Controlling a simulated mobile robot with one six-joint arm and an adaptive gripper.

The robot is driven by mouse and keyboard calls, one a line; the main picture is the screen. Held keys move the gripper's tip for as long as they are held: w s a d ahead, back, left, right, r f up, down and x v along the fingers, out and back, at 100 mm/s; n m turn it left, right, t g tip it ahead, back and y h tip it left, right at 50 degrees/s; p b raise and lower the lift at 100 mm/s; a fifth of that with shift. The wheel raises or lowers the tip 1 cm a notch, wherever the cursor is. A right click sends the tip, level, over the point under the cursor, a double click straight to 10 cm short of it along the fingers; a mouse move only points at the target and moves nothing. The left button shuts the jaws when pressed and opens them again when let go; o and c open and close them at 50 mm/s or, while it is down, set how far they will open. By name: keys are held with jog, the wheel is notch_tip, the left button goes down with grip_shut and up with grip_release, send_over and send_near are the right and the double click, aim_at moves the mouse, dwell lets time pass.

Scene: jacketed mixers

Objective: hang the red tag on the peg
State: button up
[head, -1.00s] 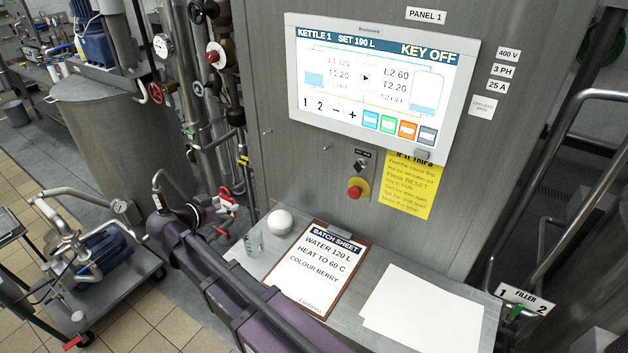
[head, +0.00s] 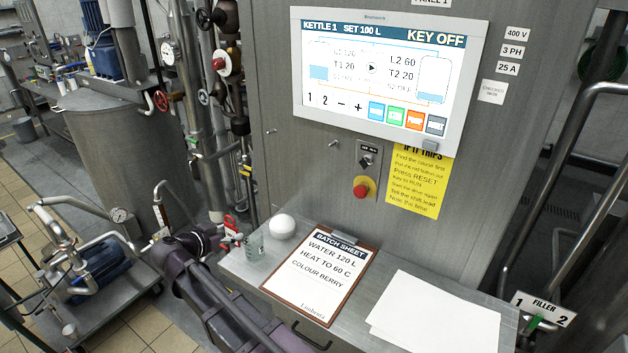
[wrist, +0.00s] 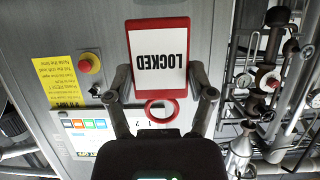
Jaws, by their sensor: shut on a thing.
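The red tag (wrist: 159,20), with a white face reading LOCKED upside down, is in the wrist view. Its red ring (wrist: 162,120) is at the lower end, towards my wrist. My gripper (wrist: 162,88) is shut on the tag, one finger at each side. In the head view two small pegs stick out of the grey panel: one (head: 334,143) below the screen, a smaller one (head: 271,131) further left. No peg shows clearly in the wrist view; the tag may cover it. In the head view my arm is at the lower left; my gripper and the tag are not clear there.
The panel bears a screen (head: 385,80), a red stop button (head: 361,190) and a yellow notice (head: 418,180). A shelf below holds a white ball (head: 282,226), a glass (head: 255,245), a batch sheet (head: 318,272) and white paper (head: 435,312). Pipes and valves stand to the left.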

notch_tip(320, 180, down, 7)
jog(key=b, duration=0.5)
jog(key=shift+r, duration=0.15)
jog(key=shift+a, duration=0.1)
